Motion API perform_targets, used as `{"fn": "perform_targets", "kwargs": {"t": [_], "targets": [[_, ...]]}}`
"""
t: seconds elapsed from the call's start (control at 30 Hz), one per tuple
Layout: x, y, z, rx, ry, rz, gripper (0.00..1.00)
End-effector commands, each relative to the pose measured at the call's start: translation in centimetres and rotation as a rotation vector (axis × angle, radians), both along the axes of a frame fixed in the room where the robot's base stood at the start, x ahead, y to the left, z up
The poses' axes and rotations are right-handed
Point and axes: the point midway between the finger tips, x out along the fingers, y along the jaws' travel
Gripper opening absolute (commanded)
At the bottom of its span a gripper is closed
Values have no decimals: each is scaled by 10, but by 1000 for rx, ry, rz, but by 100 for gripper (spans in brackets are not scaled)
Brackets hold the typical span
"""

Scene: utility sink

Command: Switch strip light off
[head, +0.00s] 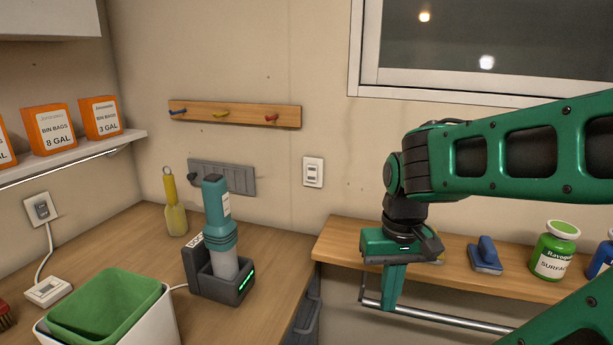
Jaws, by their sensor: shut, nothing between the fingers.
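A thin, pale bar (65,166), which may be the strip light, runs under the left wall shelf; I cannot tell whether it is lit. Another white plate (41,209) with a grey plug or switch is on the left wall. Its cord runs down to a small white box (48,291) on the counter. Which of these works the strip light is not clear. My gripper (392,303) is shut and empty, pointing down before the right wooden ledge, right of the back plate and apart from it.
A green flashlight-like device (218,225) stands in a dark charger on the counter (270,245). A green bin (105,305) is at front left. A hook rail (235,114) is on the wall. A green-capped bottle (554,250) stands on the ledge (345,240) above a metal rail (440,317).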

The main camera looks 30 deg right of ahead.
Motion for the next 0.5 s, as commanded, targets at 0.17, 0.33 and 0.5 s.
{"fn": "perform_targets", "kwargs": {"t": [0.17, 0.33, 0.5], "targets": [[62, -15, 43, -72, -133, 225, 0], [167, -27, 117, -224, -311, 620, 0], [242, -22, 181, -376, -427, 929, 0]]}}
